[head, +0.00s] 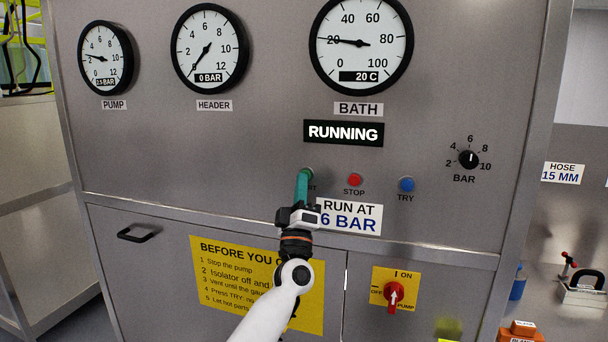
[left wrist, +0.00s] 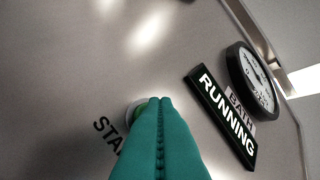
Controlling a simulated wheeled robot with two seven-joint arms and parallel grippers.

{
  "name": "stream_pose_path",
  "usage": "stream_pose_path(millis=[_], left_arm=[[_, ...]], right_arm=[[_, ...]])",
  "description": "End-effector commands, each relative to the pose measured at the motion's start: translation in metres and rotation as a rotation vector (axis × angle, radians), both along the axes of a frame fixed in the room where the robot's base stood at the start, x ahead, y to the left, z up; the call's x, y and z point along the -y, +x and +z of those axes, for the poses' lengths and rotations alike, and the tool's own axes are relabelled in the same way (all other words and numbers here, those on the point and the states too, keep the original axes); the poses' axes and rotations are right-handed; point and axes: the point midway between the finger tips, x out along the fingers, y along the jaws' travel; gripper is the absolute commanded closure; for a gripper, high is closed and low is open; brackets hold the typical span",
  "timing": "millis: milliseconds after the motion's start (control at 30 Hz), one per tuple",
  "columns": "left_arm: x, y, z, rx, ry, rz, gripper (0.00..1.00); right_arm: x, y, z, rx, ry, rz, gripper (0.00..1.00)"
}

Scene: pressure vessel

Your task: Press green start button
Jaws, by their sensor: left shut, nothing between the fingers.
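The green start button (left wrist: 138,111) shows in the left wrist view as a sliver of green in a pale ring, mostly behind my fingers. In the head view only part of its ring (head: 311,172) shows past the fingertips. My left gripper (head: 303,173) is shut, its teal fingers together and empty, with the tips at the button. The fingers fill the lower middle of the left wrist view (left wrist: 160,102). They look to be at or touching the button; I cannot tell how far it is pressed. The display (head: 343,133) reads RUNNING. My right gripper is not in view.
A red STOP button (head: 355,180) and a blue TRY button (head: 407,184) sit right of the start button. A BAR knob (head: 468,160) is farther right. A red pump switch (head: 394,293) is below. Three gauges, including the bath gauge (head: 361,44), are above.

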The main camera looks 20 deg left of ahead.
Motion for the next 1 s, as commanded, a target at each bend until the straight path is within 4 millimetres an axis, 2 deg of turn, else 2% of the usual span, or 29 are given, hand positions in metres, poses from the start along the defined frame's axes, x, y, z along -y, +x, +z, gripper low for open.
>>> stream_pose_path(millis=[267,733,1000], left_arm=[[0.0,-0.002,0.001,0.001,-0.001,0.001,1.0],[-0.002,-0.046,0.003,0.001,-0.001,0.001,1.0],[-0.003,-0.061,0.001,0.001,-0.001,0.001,1.0]], right_arm=[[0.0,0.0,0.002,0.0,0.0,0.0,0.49],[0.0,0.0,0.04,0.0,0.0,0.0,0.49],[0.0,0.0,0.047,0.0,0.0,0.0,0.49]])
